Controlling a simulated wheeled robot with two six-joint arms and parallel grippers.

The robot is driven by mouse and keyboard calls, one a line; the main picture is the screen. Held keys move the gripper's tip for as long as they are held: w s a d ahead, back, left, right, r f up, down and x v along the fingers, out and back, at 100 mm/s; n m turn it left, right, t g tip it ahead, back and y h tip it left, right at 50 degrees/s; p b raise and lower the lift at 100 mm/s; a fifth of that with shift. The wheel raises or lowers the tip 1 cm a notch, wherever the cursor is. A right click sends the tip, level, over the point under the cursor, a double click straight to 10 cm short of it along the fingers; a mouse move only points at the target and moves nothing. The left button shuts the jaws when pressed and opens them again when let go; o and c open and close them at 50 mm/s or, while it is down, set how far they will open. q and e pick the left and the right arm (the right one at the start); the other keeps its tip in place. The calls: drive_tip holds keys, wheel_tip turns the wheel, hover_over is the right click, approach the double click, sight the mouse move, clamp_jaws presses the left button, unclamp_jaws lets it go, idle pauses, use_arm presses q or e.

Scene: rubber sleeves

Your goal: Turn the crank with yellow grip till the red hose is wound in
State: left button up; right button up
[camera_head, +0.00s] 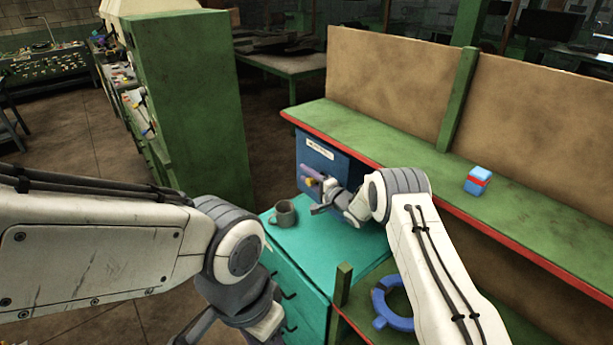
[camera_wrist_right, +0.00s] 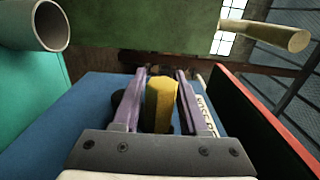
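The yellow grip (camera_head: 310,182) sits at the front of a blue box (camera_head: 321,157) with a white label. In the right wrist view, the yellow grip (camera_wrist_right: 161,104) stands between the two purple fingers of my right gripper (camera_wrist_right: 160,95). The fingers are close to its sides; I cannot tell whether they press on it. In the head view my right gripper (camera_head: 314,185) reaches the box front, and its wrist hides part of the crank. My left gripper (camera_head: 230,325) is low at the bottom edge, partly cut off, away from the box. I see no red hose.
A grey mug (camera_head: 283,213) stands on the teal cabinet (camera_head: 318,237), left of my right gripper. A green bench with a red edge (camera_head: 400,165) runs behind and holds a blue and red block (camera_head: 478,180). A blue ring (camera_head: 390,303) lies lower right, beside my right arm.

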clamp_jaws()
drive_tip(key=shift+f, duration=0.1)
idle(1.1)
